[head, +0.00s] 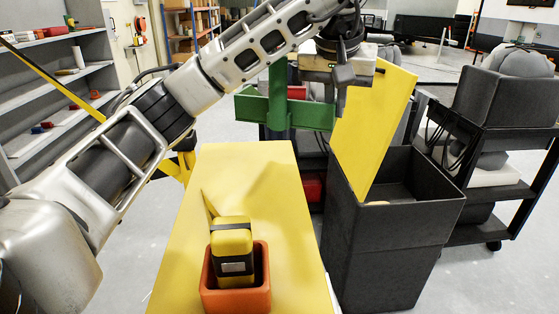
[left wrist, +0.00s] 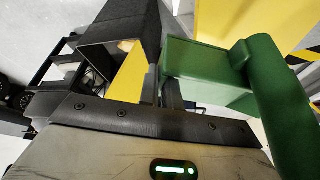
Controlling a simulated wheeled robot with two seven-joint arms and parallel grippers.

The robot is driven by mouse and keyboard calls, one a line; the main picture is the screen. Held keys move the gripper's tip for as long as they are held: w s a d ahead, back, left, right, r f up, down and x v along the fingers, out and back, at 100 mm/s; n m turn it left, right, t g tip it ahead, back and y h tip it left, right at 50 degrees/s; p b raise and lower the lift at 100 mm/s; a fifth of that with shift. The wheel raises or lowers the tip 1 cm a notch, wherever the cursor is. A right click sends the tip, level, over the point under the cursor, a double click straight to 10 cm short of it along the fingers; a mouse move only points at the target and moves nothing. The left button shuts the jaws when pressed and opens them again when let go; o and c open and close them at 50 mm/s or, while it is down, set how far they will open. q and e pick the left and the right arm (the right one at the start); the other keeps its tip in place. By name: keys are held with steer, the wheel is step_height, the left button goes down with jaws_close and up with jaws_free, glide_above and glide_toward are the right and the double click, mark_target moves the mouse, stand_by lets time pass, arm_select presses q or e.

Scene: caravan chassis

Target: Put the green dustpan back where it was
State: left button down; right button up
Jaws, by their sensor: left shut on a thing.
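The green dustpan (head: 285,110) is in the air above the far end of the yellow table, beside the dark grey bin. My left gripper (head: 338,92) is shut on it, pointing down, at the dustpan's right side in the head view. In the left wrist view the dustpan (left wrist: 208,76) fills the upper right, with its thick upright green part (left wrist: 278,100) at the right. The exact grip spot is partly hidden. My right gripper is not in view.
The yellow table (head: 225,165) bears an orange-red box (head: 236,298) holding a yellow and black object (head: 231,250). A dark grey bin (head: 385,245) with a yellow board (head: 375,115) stands right of it. A black cart (head: 490,205) is farther right. The table's far part is clear.

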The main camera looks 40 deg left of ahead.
mark_target(308, 105)
arm_select(q)
steer(key=s+a+f, duration=0.2)
steer(key=s+a, duration=0.1)
steer(key=shift+s+a, duration=0.15)
steer(key=shift+s, duration=0.05)
steer(key=s+f, duration=0.1)
steer(key=s+a+f, duration=0.1)
steer(key=f, duration=0.1)
steer(key=a+f, duration=0.1)
steer(key=f, duration=0.1)
steer(key=shift+s+a, duration=0.25)
steer(key=shift+s, duration=0.15)
steer(key=f, duration=0.3)
steer(key=shift+s+a+f+p, duration=0.2)
steer(key=shift+s+f+p, duration=0.05)
steer(key=shift+p, duration=0.05)
steer(key=shift+f, duration=0.15)
steer(key=c, duration=2)
jaws_free()
steer(key=shift+f, duration=0.2)
steer(key=o, duration=0.4)
steer(key=shift+r, duration=0.1)
